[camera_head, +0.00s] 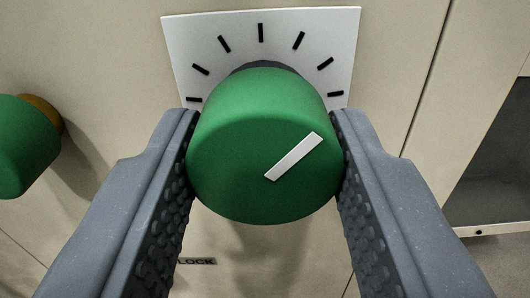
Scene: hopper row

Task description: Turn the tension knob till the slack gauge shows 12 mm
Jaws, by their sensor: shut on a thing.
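A large green knob (250,165) fills the middle of the view, with a white pointer bar (293,157) on its face slanting up to the right. Behind it is a white scale plate (285,25) with several black tick marks and no readable numbers. My gripper (265,160) is shut on the knob, one grey finger with a studded pad against its left side and one against its right. A slack gauge with a reading does not show in this view.
A second green knob (22,145) sticks out at the left edge. A small dark label (197,261), partly hidden by my left finger, reads "LOCK". The beige panel (90,50) has a vertical seam, and a dark opening (500,160) lies at the right.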

